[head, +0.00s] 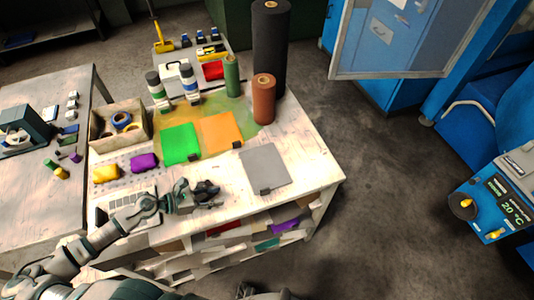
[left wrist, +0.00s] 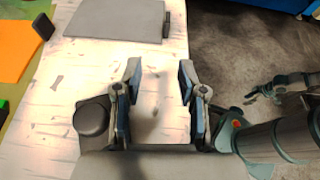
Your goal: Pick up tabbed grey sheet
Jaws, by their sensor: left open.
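The grey sheet (head: 265,163) lies flat near the right front of the worktable, with a dark tab (head: 265,191) on its front edge. In the left wrist view the sheet (left wrist: 115,18) is at the top, beyond the fingertips, with its tab (left wrist: 166,25) at its right edge. My left gripper (head: 208,193) is open and empty, over the table to the left of the sheet and apart from it. In the left wrist view bare white tabletop shows between its fingers (left wrist: 158,78). A jointed part at the right, probably my right gripper (left wrist: 280,87), is small and unclear.
A green sheet (head: 181,143) and an orange sheet (head: 222,132) lie behind. Brown (head: 263,99), green (head: 232,76) and tall black (head: 270,50) rolls stand at the back. An open box (head: 121,127) and yellow (head: 106,173) and purple (head: 144,162) pieces are left.

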